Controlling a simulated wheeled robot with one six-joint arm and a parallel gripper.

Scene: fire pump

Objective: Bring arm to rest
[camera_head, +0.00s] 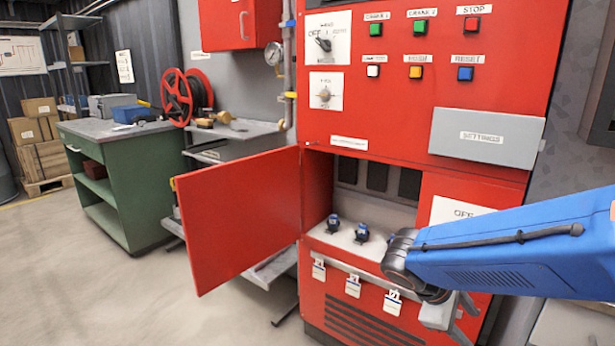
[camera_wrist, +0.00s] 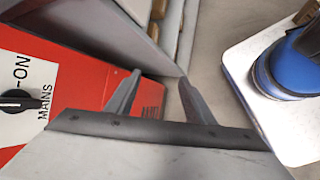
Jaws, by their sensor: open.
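My arm, with a blue link, reaches in from the right in the head view, in front of the lower part of the red cabinet (camera_head: 415,135). My gripper (camera_head: 462,308) is partly hidden behind the arm there, low by the cabinet front. In the wrist view, the two grey fingers of my gripper (camera_wrist: 160,78) stand apart with nothing between them. A black rotary knob (camera_wrist: 30,103) on a white plate marked "ON" and "MAINS" is left of the fingers.
The red cabinet door (camera_head: 240,215) stands open to the left. Two small dark blue devices (camera_head: 362,233) sit on the cabinet's ledge. White tags (camera_head: 353,286) hang below. A green workbench (camera_head: 125,185) stands at left, with clear floor (camera_head: 80,270) in front.

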